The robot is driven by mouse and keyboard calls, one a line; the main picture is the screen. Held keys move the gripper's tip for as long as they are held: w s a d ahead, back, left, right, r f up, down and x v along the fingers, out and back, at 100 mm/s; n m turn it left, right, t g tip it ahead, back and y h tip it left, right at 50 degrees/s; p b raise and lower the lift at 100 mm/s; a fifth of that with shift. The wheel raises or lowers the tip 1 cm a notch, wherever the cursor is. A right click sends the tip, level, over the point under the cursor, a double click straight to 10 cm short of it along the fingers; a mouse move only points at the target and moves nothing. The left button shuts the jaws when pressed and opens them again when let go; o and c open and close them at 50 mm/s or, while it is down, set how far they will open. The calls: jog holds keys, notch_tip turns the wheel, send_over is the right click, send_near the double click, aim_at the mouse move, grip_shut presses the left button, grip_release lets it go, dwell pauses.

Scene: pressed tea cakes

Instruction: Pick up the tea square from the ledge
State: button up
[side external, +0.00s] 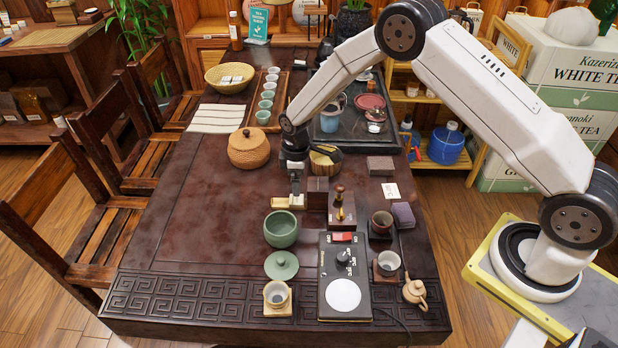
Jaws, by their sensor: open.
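My gripper (288,203) is open and points down low over the dark wooden table, left of centre. Its pale fingertips show just above the green bowl. A dark brown square block (317,188), which looks like a pressed tea square, is immediately right of my gripper. I cannot tell whether they touch. Other dark square blocks lie farther right: one at the back (380,165) and a purplish one (403,214) near the table's right edge. I cannot tell for certain which is the tea square, and no ledge is clearly distinguishable.
A wooden stand with a knobbed handle (341,212) is close at the right. A black device (332,265) occupies the front. The table's left part (200,215) is clear.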

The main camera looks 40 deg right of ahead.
aim_at(298, 199)
jog(key=shift+f, duration=0.75)
jog(key=shift+f, duration=2.6)
jog(key=c, duration=1.3)
jog(key=shift+r, duration=0.15)
jog(key=shift+r, duration=4.85)
